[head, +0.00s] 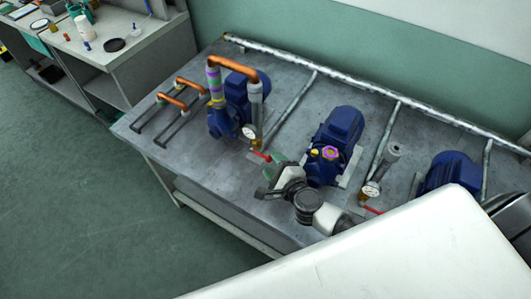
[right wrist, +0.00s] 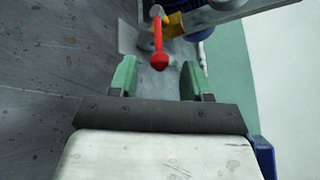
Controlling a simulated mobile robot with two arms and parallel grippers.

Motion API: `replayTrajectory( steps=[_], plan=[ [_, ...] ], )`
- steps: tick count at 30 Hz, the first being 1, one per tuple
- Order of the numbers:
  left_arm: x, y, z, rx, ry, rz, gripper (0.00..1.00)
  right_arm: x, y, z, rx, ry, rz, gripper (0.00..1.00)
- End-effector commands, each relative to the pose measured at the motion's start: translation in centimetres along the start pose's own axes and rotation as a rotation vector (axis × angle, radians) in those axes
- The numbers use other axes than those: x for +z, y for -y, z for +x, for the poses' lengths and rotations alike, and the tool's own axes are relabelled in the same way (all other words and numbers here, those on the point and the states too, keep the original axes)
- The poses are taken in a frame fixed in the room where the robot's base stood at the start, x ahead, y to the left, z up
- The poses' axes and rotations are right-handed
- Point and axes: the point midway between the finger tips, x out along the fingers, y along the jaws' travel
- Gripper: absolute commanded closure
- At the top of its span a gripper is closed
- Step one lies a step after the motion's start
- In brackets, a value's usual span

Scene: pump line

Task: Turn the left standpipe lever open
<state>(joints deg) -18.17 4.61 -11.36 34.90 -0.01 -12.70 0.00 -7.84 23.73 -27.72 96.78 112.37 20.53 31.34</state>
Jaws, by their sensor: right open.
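The left standpipe lever (head: 260,156) is a small red handle below a round gauge (head: 249,131), at the front of the left pump. It also shows in the right wrist view as a red lever (right wrist: 158,42) with a rounded end, on a brass valve body (right wrist: 173,25). My right gripper (head: 271,181) is open, with green fingers, just in front of this lever. In the right wrist view the lever's end lies near the gap between the open fingertips (right wrist: 160,77); I cannot tell whether they touch. My left gripper is not in view.
Blue pumps (head: 335,145) stand along the grey bench (head: 200,165). Another red lever (head: 373,210) and gauge (head: 371,189) are farther right. Copper pipes (head: 185,90) lie on the left of the bench. A long pipe (head: 380,92) runs along the back.

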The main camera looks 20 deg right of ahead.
Motion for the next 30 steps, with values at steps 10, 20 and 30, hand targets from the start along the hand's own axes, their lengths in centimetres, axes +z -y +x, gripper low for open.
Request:
replayTrajectory(
  steps=[10, 20, 30],
  plan=[
    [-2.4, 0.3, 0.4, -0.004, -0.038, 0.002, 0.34, 0.0, -0.1, 4.5, 0.0, 0.001, -0.001, 0.52],
    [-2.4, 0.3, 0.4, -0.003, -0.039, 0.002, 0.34, 0.0, 0.0, 4.8, 0.001, 0.001, -0.001, 0.52],
    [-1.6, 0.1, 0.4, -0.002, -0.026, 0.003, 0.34, 0.0, 0.0, 4.8, 0.001, 0.001, -0.001, 1.0]
  ],
)
